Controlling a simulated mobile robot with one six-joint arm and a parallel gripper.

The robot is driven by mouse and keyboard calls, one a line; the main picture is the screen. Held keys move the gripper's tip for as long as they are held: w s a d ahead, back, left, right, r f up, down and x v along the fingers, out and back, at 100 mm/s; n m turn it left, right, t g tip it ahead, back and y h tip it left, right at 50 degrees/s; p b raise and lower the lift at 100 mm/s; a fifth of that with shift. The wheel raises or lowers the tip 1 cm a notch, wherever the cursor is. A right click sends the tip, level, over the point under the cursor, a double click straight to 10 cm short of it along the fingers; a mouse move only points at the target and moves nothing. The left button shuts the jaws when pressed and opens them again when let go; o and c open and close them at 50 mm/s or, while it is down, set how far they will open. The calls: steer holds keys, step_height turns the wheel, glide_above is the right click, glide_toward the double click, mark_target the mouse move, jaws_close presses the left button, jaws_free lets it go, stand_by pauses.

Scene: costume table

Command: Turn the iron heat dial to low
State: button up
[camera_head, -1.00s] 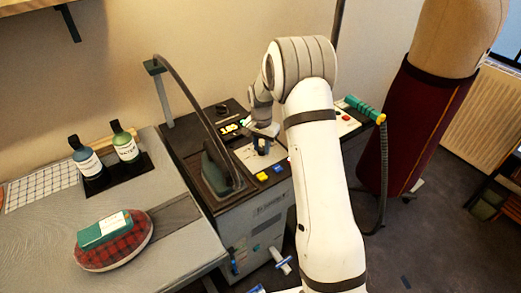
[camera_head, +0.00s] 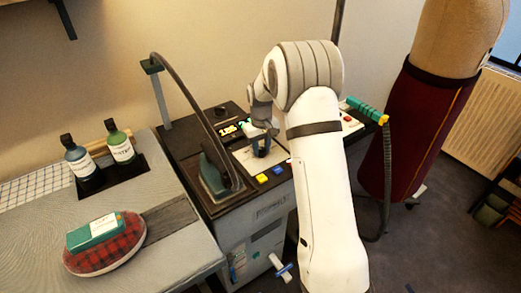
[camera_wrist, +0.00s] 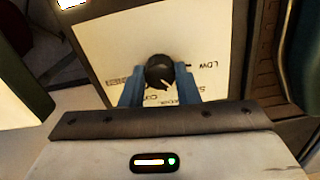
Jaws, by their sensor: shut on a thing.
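The heat dial (camera_wrist: 159,70) is a round black knob on a pale panel (camera_wrist: 112,45) in the wrist view. A white mark on its face points down and slightly right in that picture. The word LOW is printed to the right of the dial; other labels below it are partly hidden by my gripper. My gripper (camera_wrist: 160,82) is shut on the dial, one blue finger on each side. In the head view my gripper (camera_head: 261,146) is down at the panel of the ironing station, and the dial is hidden there. The iron (camera_head: 214,170) stands left of my gripper.
The iron's hose (camera_head: 190,95) arches above. A green-handled steamer (camera_head: 366,109) lies right. Bottles (camera_head: 122,148) and a tartan cushion (camera_head: 105,255) are on the left table.

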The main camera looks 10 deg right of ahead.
mark_target(261, 149)
steer(key=n+b, duration=0.1)
steer(key=n, duration=0.3)
steer(key=shift+n, duration=2.2)
steer(key=shift+a, duration=0.1)
steer(key=o, duration=1)
steer(key=shift+c, duration=0.2)
steer(key=shift+r+b, duration=0.4)
steer(key=shift+r, duration=3.55)
